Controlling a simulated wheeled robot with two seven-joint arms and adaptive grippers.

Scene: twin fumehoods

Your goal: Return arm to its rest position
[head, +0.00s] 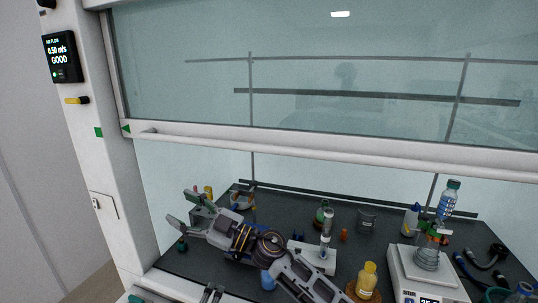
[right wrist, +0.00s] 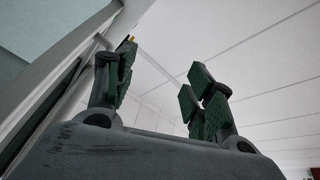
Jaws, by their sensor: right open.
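My right gripper (head: 179,208) is in the head view at the lower left of the hood opening. Its arm (head: 310,280) comes in from the bottom edge and slants up to the left. The fingers are spread, with nothing between them. In the right wrist view the open gripper (right wrist: 160,90) shows green-padded fingers against the white ceiling, with no object in between. The gripper and arm hide part of the dark worktop.
A white balance (head: 426,272) stands right, a yellow bottle (head: 367,281) left of it. A water bottle (head: 448,199) is at the back right. The raised sash's bottom rail (head: 300,152) crosses above; the white post (head: 110,150) is left.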

